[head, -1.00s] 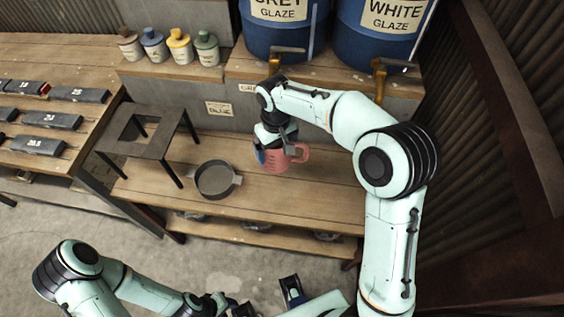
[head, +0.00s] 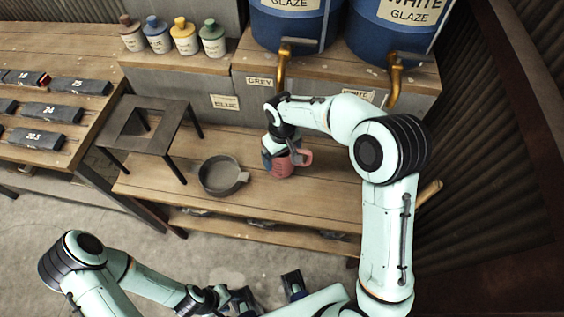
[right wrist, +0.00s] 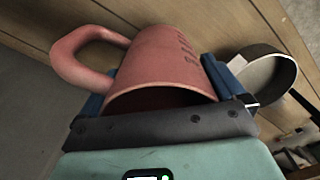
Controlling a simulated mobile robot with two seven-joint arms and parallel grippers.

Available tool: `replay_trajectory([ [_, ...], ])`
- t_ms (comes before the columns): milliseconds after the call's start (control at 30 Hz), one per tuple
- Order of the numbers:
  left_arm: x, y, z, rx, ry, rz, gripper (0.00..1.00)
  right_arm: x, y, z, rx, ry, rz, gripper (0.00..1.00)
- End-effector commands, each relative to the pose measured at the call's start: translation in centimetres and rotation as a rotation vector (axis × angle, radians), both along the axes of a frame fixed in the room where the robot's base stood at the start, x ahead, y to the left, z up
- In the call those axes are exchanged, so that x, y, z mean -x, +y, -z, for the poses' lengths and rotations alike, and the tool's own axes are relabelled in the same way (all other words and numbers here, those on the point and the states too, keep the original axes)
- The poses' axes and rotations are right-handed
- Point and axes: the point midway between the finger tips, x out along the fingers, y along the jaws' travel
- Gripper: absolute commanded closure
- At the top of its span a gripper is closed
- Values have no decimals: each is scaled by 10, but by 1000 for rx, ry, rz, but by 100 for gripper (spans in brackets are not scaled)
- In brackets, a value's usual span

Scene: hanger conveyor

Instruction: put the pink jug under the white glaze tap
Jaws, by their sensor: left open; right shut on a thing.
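The pink jug (head: 283,166) is gripped above or on the wooden bench, right of a round dark pan; I cannot tell if it touches the bench. My right gripper (head: 270,145) is shut on it. In the right wrist view the jug (right wrist: 165,68) sits between blue fingers, its handle to the left. The white glaze tap (head: 395,80) is a brass spout below the blue WHITE GLAZE barrel (head: 395,30), to the jug's upper right. My left gripper (head: 268,293) is open and empty, low in the head view.
The dark pan (head: 222,176) and a dark stool (head: 148,125) stand on the bench (head: 330,205). The grey glaze tap (head: 283,66) is behind the jug. Several small bottles (head: 184,38) line the shelf. My right arm covers the bench below the white tap. A corrugated wall is on the right.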

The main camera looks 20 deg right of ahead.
Motion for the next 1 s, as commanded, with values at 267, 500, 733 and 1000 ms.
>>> replay_trajectory([
  [267,1,0,2,0,1,0,57,1,0,30,1,5,1,37],
  [500,1,0,3,0,1,0,57,0,0,45,0,-2,0,37],
  [733,2,0,5,0,2,0,57,0,0,48,0,-1,0,37],
  [1000,2,0,5,0,2,0,57,0,0,48,0,-1,0,0],
])
